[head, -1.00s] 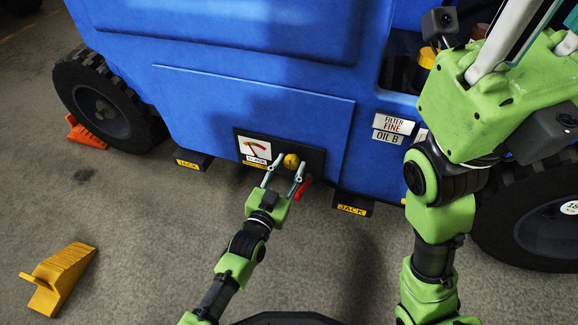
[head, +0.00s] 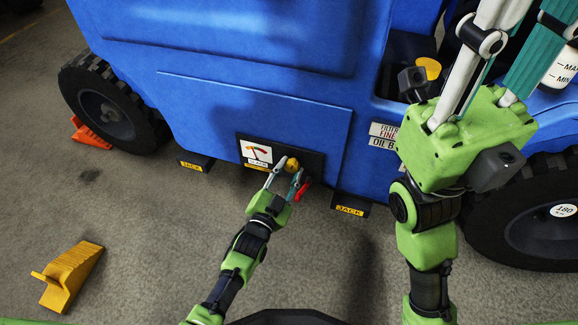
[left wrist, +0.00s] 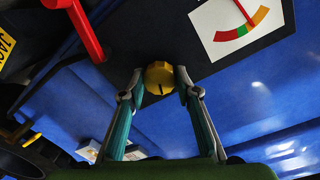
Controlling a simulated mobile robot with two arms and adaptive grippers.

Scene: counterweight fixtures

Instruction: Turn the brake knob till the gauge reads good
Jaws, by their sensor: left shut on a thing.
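The yellow brake knob (head: 292,164) sits on the dark panel to the right of the gauge (head: 257,152). My left gripper (head: 284,172) is shut on the knob, one finger on each side. In the left wrist view the knob (left wrist: 159,76) shows a dark mark on its face. The gauge face (left wrist: 226,20) has a red, green and orange-yellow arc; its red needle lies near the border of green and orange. My right gripper (head: 510,50) is raised at the upper right; its fingertips are out of view.
A red lever (head: 301,191) is close to my left gripper, on the knob's right. Black JACK blocks (head: 350,204) stick out below the blue body (head: 240,100). A yellow wedge (head: 70,274) lies on the floor at left; an orange chock (head: 90,133) touches the wheel.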

